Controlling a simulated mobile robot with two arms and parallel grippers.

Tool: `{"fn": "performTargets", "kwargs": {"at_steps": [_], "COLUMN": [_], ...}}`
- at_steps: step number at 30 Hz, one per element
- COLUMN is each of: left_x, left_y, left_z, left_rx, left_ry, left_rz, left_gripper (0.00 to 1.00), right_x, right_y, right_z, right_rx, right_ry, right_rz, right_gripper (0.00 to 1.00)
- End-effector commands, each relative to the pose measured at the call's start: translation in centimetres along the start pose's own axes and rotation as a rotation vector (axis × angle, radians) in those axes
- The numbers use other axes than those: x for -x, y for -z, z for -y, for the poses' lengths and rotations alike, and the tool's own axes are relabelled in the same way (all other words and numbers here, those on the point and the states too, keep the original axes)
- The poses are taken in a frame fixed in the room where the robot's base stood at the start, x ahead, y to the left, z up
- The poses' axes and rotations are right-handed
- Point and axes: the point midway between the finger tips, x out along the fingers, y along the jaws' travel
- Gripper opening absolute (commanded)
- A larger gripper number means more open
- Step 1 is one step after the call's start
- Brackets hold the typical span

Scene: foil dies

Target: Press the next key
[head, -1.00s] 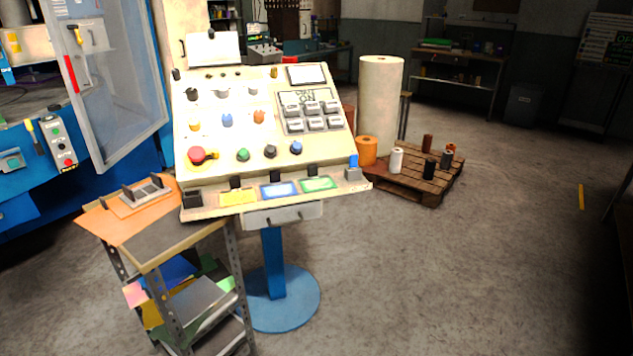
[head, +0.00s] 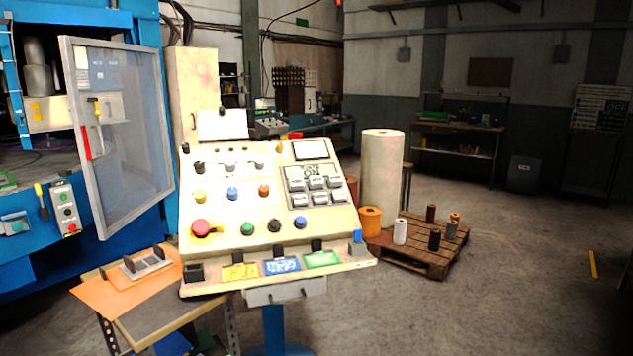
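The control console (head: 270,220) stands ahead, its sloped cream panel facing me. A keypad of several grey keys (head: 315,190) sits at the panel's upper right, under a printed label (head: 312,170). The key markings are too small to read. A small dark-framed display (head: 311,149) is above the keypad. A red mushroom button (head: 201,228), a green button (head: 247,229), a black button (head: 274,225) and a blue button (head: 300,222) line the lower panel. Yellow (head: 240,272), blue (head: 282,265) and green (head: 322,259) cards lie on the console's ledge. Neither gripper is in view.
A small cart (head: 155,305) stands at the console's lower left. A blue machine with an open clear door (head: 120,135) is at the left. A pallet (head: 425,255) with several spools and a tall white roll (head: 381,180) is right of the console.

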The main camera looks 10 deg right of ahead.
Motion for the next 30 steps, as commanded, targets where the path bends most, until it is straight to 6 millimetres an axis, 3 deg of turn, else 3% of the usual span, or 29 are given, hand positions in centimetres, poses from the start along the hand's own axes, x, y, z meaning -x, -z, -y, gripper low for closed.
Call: {"fn": "performTargets", "kwargs": {"at_steps": [1,4,30], "left_x": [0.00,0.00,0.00], "left_y": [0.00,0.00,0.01], "left_z": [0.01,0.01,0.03], "left_rx": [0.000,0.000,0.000], "left_ry": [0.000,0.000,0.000], "left_rz": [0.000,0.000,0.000], "left_gripper": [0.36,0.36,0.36], "right_x": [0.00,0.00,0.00], "right_y": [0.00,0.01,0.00], "right_z": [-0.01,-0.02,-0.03], "right_rx": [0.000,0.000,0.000], "right_ry": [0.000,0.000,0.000], "right_rz": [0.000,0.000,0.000], "right_gripper": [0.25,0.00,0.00]}}
